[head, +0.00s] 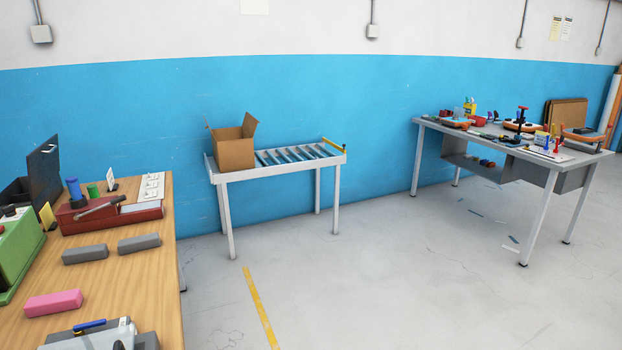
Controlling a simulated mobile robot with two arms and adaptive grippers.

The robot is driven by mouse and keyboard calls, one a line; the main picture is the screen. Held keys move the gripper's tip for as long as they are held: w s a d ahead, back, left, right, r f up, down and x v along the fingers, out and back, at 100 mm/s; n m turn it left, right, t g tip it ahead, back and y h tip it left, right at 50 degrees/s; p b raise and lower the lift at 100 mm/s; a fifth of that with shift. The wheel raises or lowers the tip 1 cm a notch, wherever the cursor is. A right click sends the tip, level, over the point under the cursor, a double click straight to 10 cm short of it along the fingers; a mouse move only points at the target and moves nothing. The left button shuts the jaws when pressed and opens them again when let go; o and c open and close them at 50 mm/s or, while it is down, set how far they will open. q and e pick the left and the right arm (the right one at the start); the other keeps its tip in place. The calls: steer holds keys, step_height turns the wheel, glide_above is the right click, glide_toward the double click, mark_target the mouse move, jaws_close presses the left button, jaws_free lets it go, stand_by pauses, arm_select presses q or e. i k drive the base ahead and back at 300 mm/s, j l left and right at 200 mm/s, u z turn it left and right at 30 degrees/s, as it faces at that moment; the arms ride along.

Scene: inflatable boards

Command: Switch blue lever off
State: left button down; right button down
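A white board (537,154) lies near the front of the grey workbench at the far right. Neither of my grippers is in view.
A wooden table (146,272) at left holds grey blocks, a pink block and a red device (112,216). A roller table (283,175) with an open cardboard box (236,152) stands against the blue wall. The floor between it and the grey workbench (540,176) is mostly clear.

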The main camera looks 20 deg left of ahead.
mark_target(79, 332)
steer(key=i+u, duration=0.15)
steer(key=u, duration=0.3)
steer(key=i+l+u, duration=0.1)
steer(key=u, duration=0.35)
steer(key=i+l+u, duration=0.1)
steer(key=u, duration=0.35)
steer(key=l+u, duration=0.25)
steer(key=u, duration=0.2)
steer(key=i+l+u, duration=0.1)
steer(key=u, duration=0.35)
steer(key=l+u, duration=1.45)
steer(key=j, duration=0.1)
